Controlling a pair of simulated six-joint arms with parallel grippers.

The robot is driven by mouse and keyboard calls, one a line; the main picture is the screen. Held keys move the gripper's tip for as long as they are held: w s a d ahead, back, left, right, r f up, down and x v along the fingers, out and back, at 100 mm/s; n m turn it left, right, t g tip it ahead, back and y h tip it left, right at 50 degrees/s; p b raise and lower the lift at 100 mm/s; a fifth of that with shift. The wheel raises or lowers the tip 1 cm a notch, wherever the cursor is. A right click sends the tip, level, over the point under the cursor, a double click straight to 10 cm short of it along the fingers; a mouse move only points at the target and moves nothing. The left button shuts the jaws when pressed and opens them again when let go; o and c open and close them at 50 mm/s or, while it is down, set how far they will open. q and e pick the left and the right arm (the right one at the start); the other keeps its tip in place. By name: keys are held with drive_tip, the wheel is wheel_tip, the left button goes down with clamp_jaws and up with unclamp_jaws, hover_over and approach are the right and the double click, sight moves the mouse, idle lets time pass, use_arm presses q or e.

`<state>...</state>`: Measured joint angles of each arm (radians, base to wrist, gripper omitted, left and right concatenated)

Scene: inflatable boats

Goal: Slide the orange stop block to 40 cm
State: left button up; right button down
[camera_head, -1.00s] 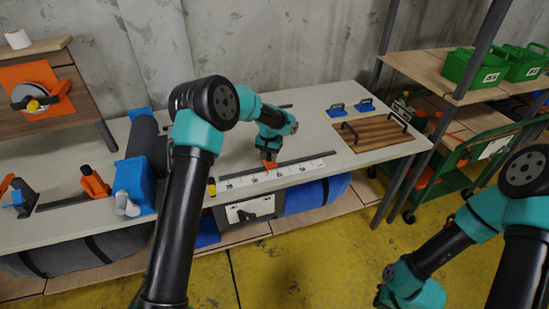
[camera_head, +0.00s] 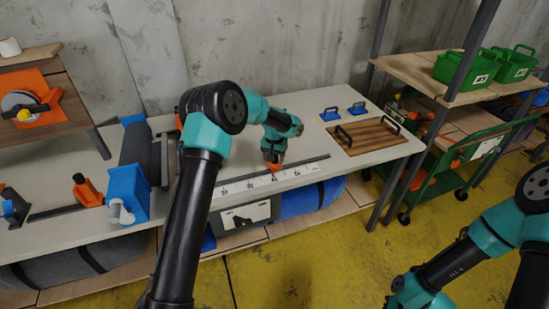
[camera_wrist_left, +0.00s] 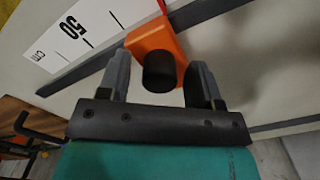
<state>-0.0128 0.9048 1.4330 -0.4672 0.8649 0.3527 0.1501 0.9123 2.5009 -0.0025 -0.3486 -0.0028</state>
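The orange stop block (camera_head: 275,167) sits on the dark rail (camera_head: 310,160) behind the white cm scale (camera_head: 250,184) on the workbench. In the left wrist view the stop block (camera_wrist_left: 152,42) has a black round knob (camera_wrist_left: 159,72), and the scale's "50" mark (camera_wrist_left: 74,28) lies to the left of it. My left gripper (camera_head: 272,160) points down at the block. The exact reading under the block is hidden. My right arm is at the lower right, its gripper outside the view.
A blue clamp-like unit (camera_head: 128,192) and an orange fixture (camera_head: 88,190) stand at the bench's left. Shelves with green bins (camera_head: 465,66) stand further right.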

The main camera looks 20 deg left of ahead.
use_arm(q)
drive_tip(key=shift+r, duration=0.1)
wheel_tip(320, 180, up, 17)
drive_tip(key=shift+r, duration=0.15)
idle(0.6)
idle(0.3)
